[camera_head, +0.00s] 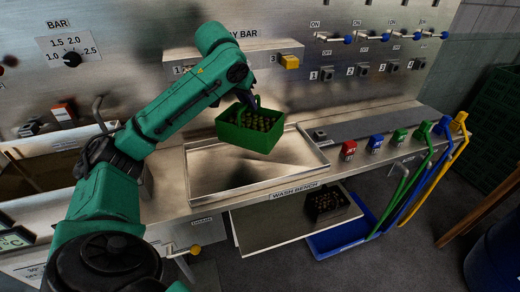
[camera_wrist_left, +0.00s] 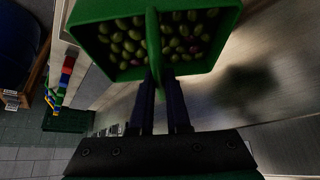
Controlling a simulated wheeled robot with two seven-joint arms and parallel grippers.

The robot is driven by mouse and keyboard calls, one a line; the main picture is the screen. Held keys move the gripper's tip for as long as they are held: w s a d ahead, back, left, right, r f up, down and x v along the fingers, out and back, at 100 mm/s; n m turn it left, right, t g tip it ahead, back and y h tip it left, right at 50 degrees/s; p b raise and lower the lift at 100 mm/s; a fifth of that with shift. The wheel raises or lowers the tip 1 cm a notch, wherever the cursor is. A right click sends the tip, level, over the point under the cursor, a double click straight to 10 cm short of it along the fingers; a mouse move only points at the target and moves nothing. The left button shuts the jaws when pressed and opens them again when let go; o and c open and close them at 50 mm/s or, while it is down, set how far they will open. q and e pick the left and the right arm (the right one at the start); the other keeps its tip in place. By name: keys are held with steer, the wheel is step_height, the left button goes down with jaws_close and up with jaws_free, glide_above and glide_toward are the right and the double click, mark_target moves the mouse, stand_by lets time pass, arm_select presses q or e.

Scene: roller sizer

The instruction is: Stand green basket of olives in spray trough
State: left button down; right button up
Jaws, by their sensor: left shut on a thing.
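The green basket (camera_head: 250,132) of olives hangs above the shallow metal tray on the wash bench, slightly tilted, with its shadow on the metal below. My left gripper (camera_head: 246,98) is shut on the basket's handle. In the left wrist view the green handle (camera_wrist_left: 153,50) runs between the two dark fingers (camera_wrist_left: 165,85), and green and some purplish olives (camera_wrist_left: 180,38) fill the basket. The spray trough appears to be the shallow metal tray (camera_head: 205,185) under the spray bar label; the basket is apart from it. My right gripper is not in view.
Red, blue and green blocks (camera_head: 376,142) stand along the bench's right front, with coloured hoses (camera_head: 450,160) beyond. A dark crate (camera_head: 326,204) and a blue tray (camera_head: 340,236) are below the bench.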

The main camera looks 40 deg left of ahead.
mark_target(251, 122)
arm_select(q)
steer(key=shift+w+a, duration=0.1)
steer(key=shift+w, duration=0.45)
steer(key=shift+w+f, duration=0.2)
steer(key=shift+f, duration=0.1)
steer(key=f, duration=0.2)
steer(key=s+f+b, duration=0.1)
steer(key=f, duration=0.2)
steer(key=shift+s+f, duration=0.1)
steer(key=shift+f, duration=0.1)
steer(key=f, duration=0.3)
steer(key=shift+w, duration=0.2)
steer(key=shift+f, duration=0.35)
steer(key=shift+r, duration=0.1)
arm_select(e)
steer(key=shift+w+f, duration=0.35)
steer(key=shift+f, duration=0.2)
arm_select(q)
steer(key=c, duration=0.9)
jaws_free()
steer(key=shift+s, duration=0.1)
